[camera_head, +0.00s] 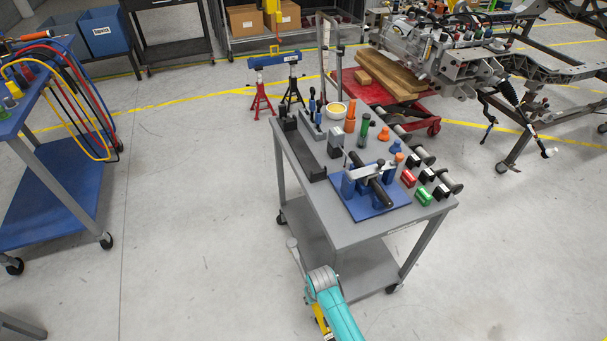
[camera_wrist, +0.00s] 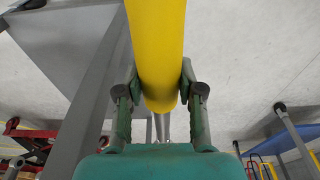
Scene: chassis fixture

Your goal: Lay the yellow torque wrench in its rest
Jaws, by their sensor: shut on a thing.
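The yellow torque wrench shows in the wrist view as a thick yellow handle (camera_wrist: 157,45) running up between the fingers of my gripper (camera_wrist: 160,88), which is shut on it. In the head view, a strip of its yellow handle (camera_head: 321,318) shows beside my teal arm. A thin grey shaft with a round end extends from there toward the cart's near left side. My gripper itself is mostly hidden by my arm in the head view. On the cart are a long dark tray (camera_head: 304,151) and a blue plate (camera_head: 384,209) with blue uprights; I cannot tell which is the rest.
The grey cart (camera_head: 350,234) carries several tools, orange and green parts and coloured blocks. A blue cart (camera_head: 38,205) with hoses stands left. A chassis (camera_head: 430,50) stands back right. Open floor lies left of the grey cart.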

